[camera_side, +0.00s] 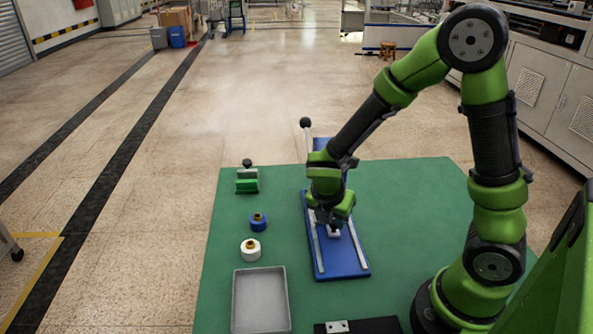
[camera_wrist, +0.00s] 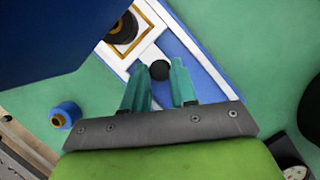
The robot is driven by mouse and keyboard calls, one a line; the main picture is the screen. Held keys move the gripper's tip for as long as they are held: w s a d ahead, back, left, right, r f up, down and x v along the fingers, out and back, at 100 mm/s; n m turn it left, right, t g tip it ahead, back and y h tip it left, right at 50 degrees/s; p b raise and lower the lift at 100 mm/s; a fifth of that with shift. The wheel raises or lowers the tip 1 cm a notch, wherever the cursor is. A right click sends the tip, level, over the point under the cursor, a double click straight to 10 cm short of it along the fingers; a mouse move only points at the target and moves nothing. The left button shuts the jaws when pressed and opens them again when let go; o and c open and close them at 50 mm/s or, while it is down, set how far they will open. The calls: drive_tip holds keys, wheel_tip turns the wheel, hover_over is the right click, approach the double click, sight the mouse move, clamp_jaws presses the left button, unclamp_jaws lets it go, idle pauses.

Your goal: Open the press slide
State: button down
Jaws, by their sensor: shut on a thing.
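The press has a blue base (camera_side: 338,265) with two pale rails. A lever with a black ball knob (camera_side: 305,122) stands upright at its far end. The slide is a white plate (camera_wrist: 146,48) with a gold-edged square holding a dark round thing (camera_wrist: 122,28) in the wrist view. My gripper (camera_side: 329,224) is low over the middle of the base. In the wrist view its two teal fingers (camera_wrist: 160,78) are shut on a black round knob (camera_wrist: 160,69) at the slide's near edge. My arm and gripper hide much of the slide in the side view.
A green block with a black knob (camera_side: 247,179), a blue spool (camera_side: 258,222) and a white spool (camera_side: 250,249) stand left of the press. A grey tray (camera_side: 238,300) lies at front left. A black plate (camera_side: 362,325) is at the front edge. The green mat (camera_side: 420,200) is clear at right.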

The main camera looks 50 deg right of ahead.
drive_tip(key=s+a, duration=0.5)
drive_tip(key=shift+s+a, duration=0.35)
drive_tip(key=c, duration=0.9)
unclamp_jaws()
drive_tip(key=v, duration=1.7)
